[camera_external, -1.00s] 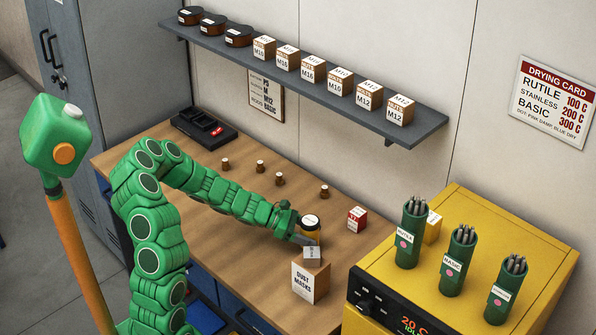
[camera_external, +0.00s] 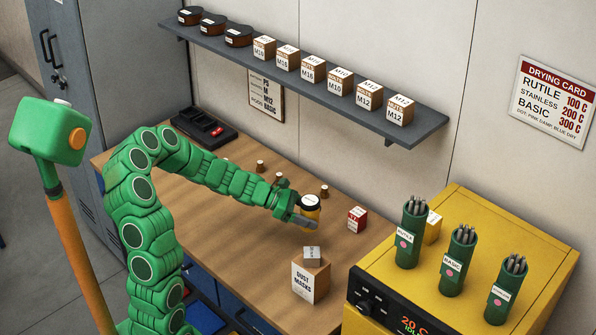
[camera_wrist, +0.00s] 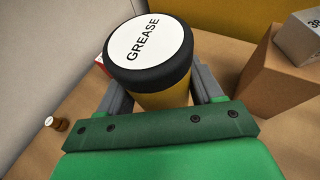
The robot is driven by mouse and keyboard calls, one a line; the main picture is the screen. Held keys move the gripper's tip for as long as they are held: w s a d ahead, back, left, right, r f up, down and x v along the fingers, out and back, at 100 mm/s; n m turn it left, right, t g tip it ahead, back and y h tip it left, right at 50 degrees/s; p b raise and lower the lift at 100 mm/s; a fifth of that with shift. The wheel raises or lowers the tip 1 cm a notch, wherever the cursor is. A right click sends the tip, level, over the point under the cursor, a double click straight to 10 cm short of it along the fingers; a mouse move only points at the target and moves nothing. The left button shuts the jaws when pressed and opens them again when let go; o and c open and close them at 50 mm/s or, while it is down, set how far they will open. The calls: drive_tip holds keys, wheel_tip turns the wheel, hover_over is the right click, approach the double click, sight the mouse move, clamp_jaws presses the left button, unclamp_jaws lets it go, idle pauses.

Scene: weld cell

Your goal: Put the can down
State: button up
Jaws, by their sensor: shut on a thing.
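The can (camera_external: 311,214) is yellow with a black lid and a white top label. In the wrist view the label on the can (camera_wrist: 150,50) reads "GREASE". My gripper (camera_external: 307,219) is shut on the can, with one grey finger on each side of it in the wrist view. The can is upright. It is over the right part of the wooden workbench (camera_external: 245,225). I cannot tell whether its base touches the bench, as the fingers and my gripper body hide its lower part.
A dust masks box (camera_external: 304,283) with a small grey box (camera_external: 312,256) on top stands in front of the can. A red and white box (camera_external: 356,219) is to the right. Small brown-based pieces (camera_external: 324,191) stand behind. The yellow oven (camera_external: 480,225) bounds the right. Bare bench lies left.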

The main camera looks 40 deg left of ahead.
drive_tip(key=s+a+f+n+t+y, duration=0.1)
drive_tip(key=s+a+n+t+y, duration=0.15)
drive_tip(key=a, duration=1.75)
drive_tip(key=s+a+n+t+y, duration=0.2)
drive_tip(key=s+a+n+y, duration=0.15)
drive_tip(key=a, duration=1.55)
drive_tip(key=s+a+f+n+y, duration=0.1)
drive_tip(key=s+a, duration=0.9)
drive_tip(key=a, duration=0.3)
drive_tip(key=shift+t, duration=0.35)
drive_tip(key=shift+d+f, duration=0.1)
drive_tip(key=shift+f, duration=3.75)
drive_tip(key=shift+f, duration=0.1)
drive_tip(key=o, duration=1.3)
drive_tip(key=shift+o, duration=0.2)
